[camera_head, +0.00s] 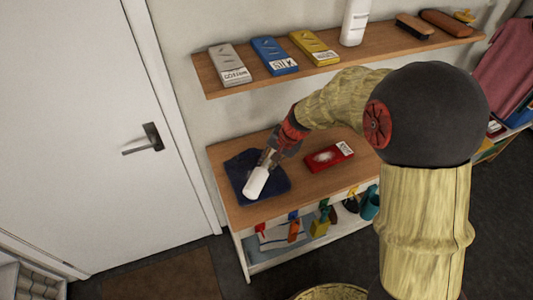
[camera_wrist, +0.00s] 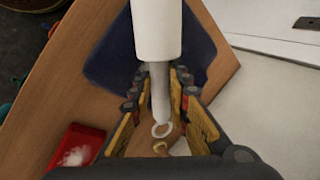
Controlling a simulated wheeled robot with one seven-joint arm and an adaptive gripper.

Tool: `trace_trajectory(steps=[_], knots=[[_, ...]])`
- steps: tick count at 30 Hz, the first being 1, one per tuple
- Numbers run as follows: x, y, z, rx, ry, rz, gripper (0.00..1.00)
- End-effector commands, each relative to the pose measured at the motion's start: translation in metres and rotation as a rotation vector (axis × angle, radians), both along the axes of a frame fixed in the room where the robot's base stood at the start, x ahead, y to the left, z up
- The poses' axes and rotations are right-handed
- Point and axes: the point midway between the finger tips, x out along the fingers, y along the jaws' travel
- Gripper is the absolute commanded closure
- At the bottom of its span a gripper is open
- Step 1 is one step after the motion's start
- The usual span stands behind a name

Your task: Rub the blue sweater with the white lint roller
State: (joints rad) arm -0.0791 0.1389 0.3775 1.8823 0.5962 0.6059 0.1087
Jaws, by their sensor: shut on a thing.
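The blue sweater (camera_head: 241,168) lies folded flat at the left end of the wooden table; it also shows in the wrist view (camera_wrist: 112,62). The white lint roller (camera_head: 256,182) is in my gripper (camera_head: 272,158), its white head pointing out past the fingers over the sweater. In the wrist view the roller's white head (camera_wrist: 157,28) is at the top and its grey handle runs down between the fingers. My gripper is shut on the handle. I cannot tell whether the head touches the cloth. The roller and gripper hide part of the sweater.
A red box (camera_head: 329,157) lies on the table (camera_head: 229,208) to the right of the sweater. A wall shelf (camera_head: 380,58) above holds grey, blue and yellow boxes, a white bottle (camera_head: 355,22) and brushes. A white door (camera_head: 75,120) stands at the left.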

Motion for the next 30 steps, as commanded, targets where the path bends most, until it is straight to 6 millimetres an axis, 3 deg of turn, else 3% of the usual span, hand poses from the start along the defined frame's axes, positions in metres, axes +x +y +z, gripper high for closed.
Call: trace_trajectory(steps=[15,30], knots=[[0.009,-0.005,0.047,0.0,-0.002,0.001,1.0],[0.009,-0.006,0.048,0.001,-0.001,0.001,1.0]])
